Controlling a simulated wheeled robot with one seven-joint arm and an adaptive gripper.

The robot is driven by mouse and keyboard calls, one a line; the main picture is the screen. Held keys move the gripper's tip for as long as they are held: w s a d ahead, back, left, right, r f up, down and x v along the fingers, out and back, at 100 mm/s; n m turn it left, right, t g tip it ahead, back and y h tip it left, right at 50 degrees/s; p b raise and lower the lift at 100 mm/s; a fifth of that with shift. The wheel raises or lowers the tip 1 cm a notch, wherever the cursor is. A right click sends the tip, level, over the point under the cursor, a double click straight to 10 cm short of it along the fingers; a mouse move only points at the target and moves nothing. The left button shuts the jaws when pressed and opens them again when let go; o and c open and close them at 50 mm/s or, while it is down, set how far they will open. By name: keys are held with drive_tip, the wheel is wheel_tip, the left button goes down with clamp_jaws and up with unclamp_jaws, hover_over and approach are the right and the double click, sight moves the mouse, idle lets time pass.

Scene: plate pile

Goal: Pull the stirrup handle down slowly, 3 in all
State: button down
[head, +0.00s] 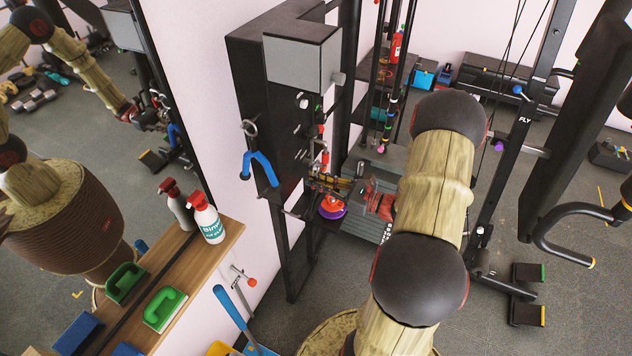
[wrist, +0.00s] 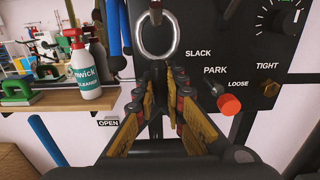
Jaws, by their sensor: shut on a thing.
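My gripper (wrist: 160,80) is in front of the black panel, its yellow-brown fingers drawn together; it also shows in the head view (head: 330,184). It is shut on what appears to be the stirrup handle, whose gripped part is mostly hidden between the fingers. A metal ring (wrist: 157,54) hangs just above and beyond the fingertips. I cannot tell exactly how the ring joins the held part.
A red-tipped lever (wrist: 230,104) sits right of the fingers near the PARK label, with a brass knob (wrist: 265,83) beyond. A blue forked handle (head: 258,168) hangs at left. A wooden shelf (head: 226,238) holds a spray bottle (head: 208,220) and green brush (head: 165,308).

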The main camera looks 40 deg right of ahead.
sight(316, 161)
idle(0.3)
drive_tip(key=shift+r+p, duration=0.9)
drive_tip(key=shift+r, duration=0.25)
drive_tip(key=shift+r+p, duration=0.95)
drive_tip(key=shift+r, duration=0.25)
drive_tip(key=shift+r+p, duration=0.9)
drive_tip(key=shift+r, duration=0.35)
drive_tip(key=shift+r+p, duration=0.85)
drive_tip(key=shift+r, duration=0.2)
